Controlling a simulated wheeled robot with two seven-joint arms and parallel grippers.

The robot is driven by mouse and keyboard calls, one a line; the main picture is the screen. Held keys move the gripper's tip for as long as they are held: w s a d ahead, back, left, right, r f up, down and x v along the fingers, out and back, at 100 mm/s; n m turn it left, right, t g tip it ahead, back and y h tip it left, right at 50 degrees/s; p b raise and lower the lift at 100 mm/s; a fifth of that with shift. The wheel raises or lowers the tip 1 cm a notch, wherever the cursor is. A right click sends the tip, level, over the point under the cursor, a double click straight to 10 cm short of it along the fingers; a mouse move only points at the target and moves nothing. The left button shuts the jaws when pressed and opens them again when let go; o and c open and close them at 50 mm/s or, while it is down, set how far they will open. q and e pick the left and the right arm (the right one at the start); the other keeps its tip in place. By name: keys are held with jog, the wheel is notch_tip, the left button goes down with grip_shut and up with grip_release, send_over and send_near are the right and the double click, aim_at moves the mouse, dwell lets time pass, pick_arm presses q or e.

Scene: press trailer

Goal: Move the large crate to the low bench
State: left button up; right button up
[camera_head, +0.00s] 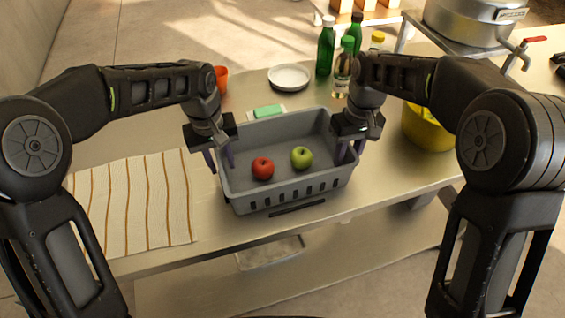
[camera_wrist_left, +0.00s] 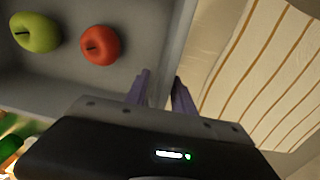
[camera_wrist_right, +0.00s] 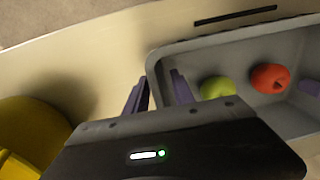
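The large grey crate (camera_head: 288,191) stands upright on the steel table, with a red apple (camera_head: 263,168) and a green apple (camera_head: 301,157) inside. My left gripper (camera_head: 219,160) is at the crate's left wall, its purple fingers apart, one on each side of the wall; the left wrist view shows the same fingers (camera_wrist_left: 160,88). My right gripper (camera_head: 350,152) is at the right wall; in the right wrist view its fingers (camera_wrist_right: 157,88) are apart on either side of the rim. I cannot make out a low bench for certain.
A striped cloth (camera_head: 135,203) lies left of the crate. Behind are a green sponge (camera_head: 268,111), a white plate (camera_head: 289,77), an orange cup (camera_head: 221,78) and several bottles (camera_head: 326,48). A yellow bowl (camera_head: 428,132) is at right. A tray (camera_head: 270,252) lies below the table edge.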

pick_arm(q)
jog(key=shift+f, duration=0.35)
pick_arm(e)
jog(key=shift+f, duration=0.3)
pick_arm(q)
jog(key=shift+c, duration=0.3)
pick_arm(e)
jog(key=shift+c, duration=0.3)
pick_arm(q)
grip_shut()
pick_arm(e)
grip_shut()
pick_arm(q)
jog(key=shift+r, duration=0.1)
